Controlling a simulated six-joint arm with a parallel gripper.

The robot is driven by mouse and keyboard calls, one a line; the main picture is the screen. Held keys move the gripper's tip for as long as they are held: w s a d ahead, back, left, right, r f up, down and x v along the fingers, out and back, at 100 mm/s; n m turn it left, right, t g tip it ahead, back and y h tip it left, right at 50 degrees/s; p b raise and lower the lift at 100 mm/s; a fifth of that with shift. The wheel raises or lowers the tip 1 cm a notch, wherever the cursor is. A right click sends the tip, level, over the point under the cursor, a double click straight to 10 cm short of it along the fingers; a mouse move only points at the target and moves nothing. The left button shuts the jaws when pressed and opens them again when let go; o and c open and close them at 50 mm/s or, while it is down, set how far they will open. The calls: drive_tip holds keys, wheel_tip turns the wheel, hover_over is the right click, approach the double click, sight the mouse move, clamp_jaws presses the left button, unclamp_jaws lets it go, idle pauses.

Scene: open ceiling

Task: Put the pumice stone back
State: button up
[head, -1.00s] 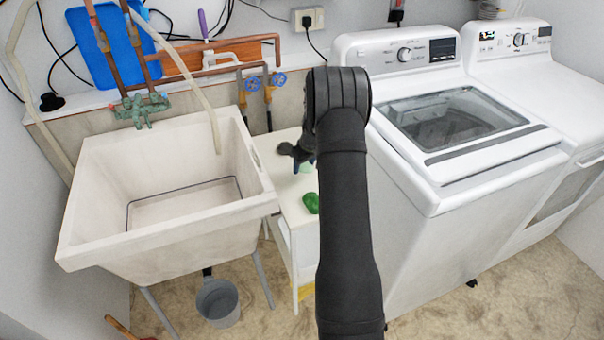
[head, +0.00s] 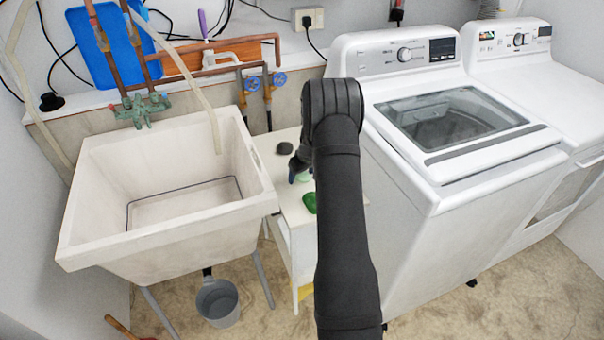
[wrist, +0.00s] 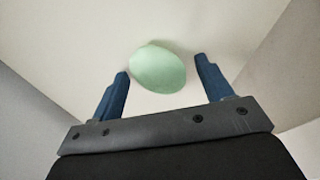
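A small white side table (head: 269,139) stands between the sink and the washer. On it lie a dark grey, rounded lump (head: 285,147), a pale green oval piece (head: 304,176) and a deep green lump (head: 309,203). I cannot tell for certain which is the pumice stone; the dark grey lump looks most stone-like. My gripper (head: 296,178) hangs low over the table, partly hidden by my arm. In the wrist view its blue fingers (wrist: 161,68) are wide apart and empty. The pale green oval (wrist: 158,72) lies on the white surface ahead, between the fingertips in the picture.
A deep cream sink (head: 95,200) stands to the left of the table. A white washer (head: 410,160) rises close on the right. A grey bucket (head: 217,302) is on the floor under the sink. Pipes and valves (head: 265,82) run along the back ledge.

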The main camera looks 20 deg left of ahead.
drive_tip(key=v, duration=1.2)
drive_tip(key=shift+a, duration=0.1)
drive_tip(key=x, duration=1.2)
drive_tip(key=shift+r, duration=1.35)
